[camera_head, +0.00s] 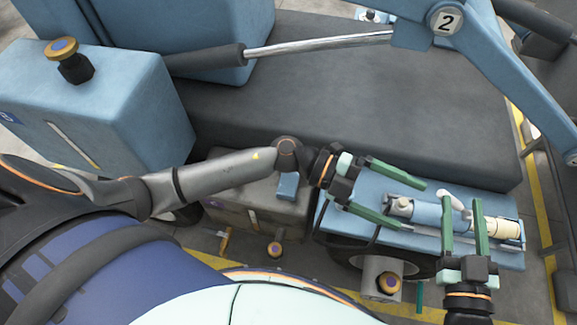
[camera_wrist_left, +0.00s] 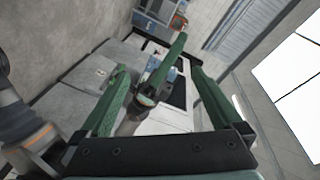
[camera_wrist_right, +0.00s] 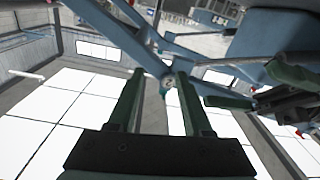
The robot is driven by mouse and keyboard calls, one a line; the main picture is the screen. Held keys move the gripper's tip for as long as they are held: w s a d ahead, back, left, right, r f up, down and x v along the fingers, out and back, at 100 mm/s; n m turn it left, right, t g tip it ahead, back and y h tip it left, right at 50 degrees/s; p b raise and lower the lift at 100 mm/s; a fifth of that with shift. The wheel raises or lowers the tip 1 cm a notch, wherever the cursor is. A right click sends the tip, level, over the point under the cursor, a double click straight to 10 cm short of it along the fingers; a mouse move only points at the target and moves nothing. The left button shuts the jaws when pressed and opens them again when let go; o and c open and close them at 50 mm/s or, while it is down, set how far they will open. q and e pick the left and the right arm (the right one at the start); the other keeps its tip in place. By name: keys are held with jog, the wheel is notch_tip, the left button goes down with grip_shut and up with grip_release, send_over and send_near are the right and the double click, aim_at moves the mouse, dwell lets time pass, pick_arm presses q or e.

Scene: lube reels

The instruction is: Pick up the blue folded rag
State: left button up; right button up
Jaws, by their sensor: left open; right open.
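A small blue flat piece (camera_head: 288,186), which looks like the folded rag, lies on the dark grey box (camera_head: 248,206) in the head view, just below my left arm's wrist joint. The joint may hide part of it. My left gripper (camera_head: 412,206) is open and empty, well right of this piece, over a blue bench top (camera_head: 345,195). My right gripper (camera_head: 462,200) is open, near the bench's right part, further from the piece. I cannot make out the rag in either wrist view.
A blue-grey cylinder (camera_head: 424,213) with a cream end (camera_head: 503,230) lies on the bench between and beneath the grippers. A blue linkage with a number 2 plate (camera_head: 446,20) and a piston rod (camera_head: 320,44) cross above. A large blue box (camera_head: 115,100) stands at left.

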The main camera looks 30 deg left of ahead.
pick_arm(q)
jog(key=a+f+m+g+y+b, duration=0.35)
jog(key=a+f+y, duration=0.3)
jog(key=f, duration=0.65)
jog(key=t+y+b, duration=0.3)
jog(key=y+b, duration=0.5)
jog(key=y, duration=0.3)
send_over(288, 183)
jog(key=shift+g, duration=0.25)
notch_tip(288, 183, down, 13)
jog(key=shift+f, duration=0.15)
notch_tip(288, 183, down, 5)
jog(key=shift+f+b, duration=0.1)
jog(key=shift+b, duration=0.8)
jog(key=shift+f, duration=0.3)
pick_arm(e)
jog(key=s+a+r+n+t+y, duration=0.3)
jog(key=s+r+n+y, duration=0.3)
jog(key=y, duration=0.4)
jog(key=shift+s+r+n+t, duration=0.35)
jog(key=shift+r+n+t, duration=0.35)
jog(key=shift+r+t, duration=0.15)
pick_arm(q)
jog(key=shift+c, duration=0.2)
pick_arm(e)
jog(key=shift+a, duration=0.1)
